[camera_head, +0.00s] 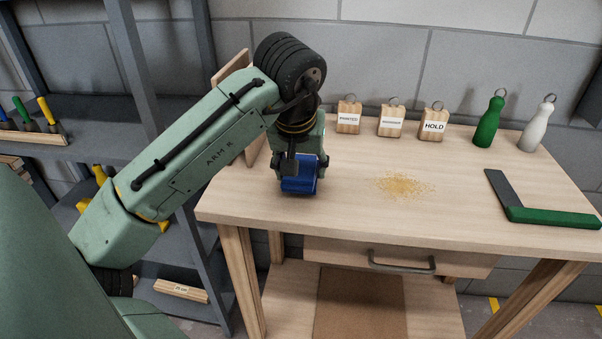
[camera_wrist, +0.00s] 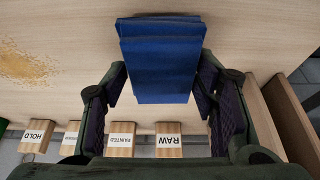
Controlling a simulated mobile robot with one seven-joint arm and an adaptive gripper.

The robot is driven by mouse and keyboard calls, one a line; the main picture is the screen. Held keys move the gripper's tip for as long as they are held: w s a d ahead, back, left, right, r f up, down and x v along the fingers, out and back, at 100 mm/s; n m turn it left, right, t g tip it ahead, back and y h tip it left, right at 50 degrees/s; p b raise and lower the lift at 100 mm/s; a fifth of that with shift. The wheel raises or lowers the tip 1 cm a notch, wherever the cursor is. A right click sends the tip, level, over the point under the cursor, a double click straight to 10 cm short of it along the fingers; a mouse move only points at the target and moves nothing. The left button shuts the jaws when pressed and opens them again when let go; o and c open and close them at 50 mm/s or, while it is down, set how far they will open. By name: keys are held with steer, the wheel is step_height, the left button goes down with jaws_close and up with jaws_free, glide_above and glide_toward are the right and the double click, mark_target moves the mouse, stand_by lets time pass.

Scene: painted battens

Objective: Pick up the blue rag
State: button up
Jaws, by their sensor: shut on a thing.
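The blue rag (camera_head: 299,185) is a folded blue cloth at the left part of the wooden workbench (camera_head: 430,220). In the wrist view the rag (camera_wrist: 160,60) fills the space between the two fingers. My gripper (camera_head: 300,172) points down at the rag and is shut on it; it also shows in the wrist view (camera_wrist: 163,95), a finger on each side of the cloth. I cannot tell whether the rag touches the bench top. Part of the rag is hidden by the gripper in the head view.
Sawdust (camera_head: 405,185) lies right of the rag. Labelled wooden blocks (camera_head: 391,121), a green bottle (camera_head: 489,122) and a white bottle (camera_head: 537,124) stand along the back. A green-handled square (camera_head: 535,205) lies at right. Upright boards (camera_wrist: 287,120) stand close beside the gripper. The bench's front middle is clear.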

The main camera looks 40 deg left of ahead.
steer(key=shift+b+v, duration=0.4)
steer(key=shift+v, duration=0.6)
steer(key=s+r+b, duration=0.1)
steer(key=s+b, duration=0.1)
steer(key=s, duration=1.3)
steer(key=shift+s+a+r+b, duration=0.15)
steer(key=shift+r+b, duration=0.15)
steer(key=shift+r, duration=0.05)
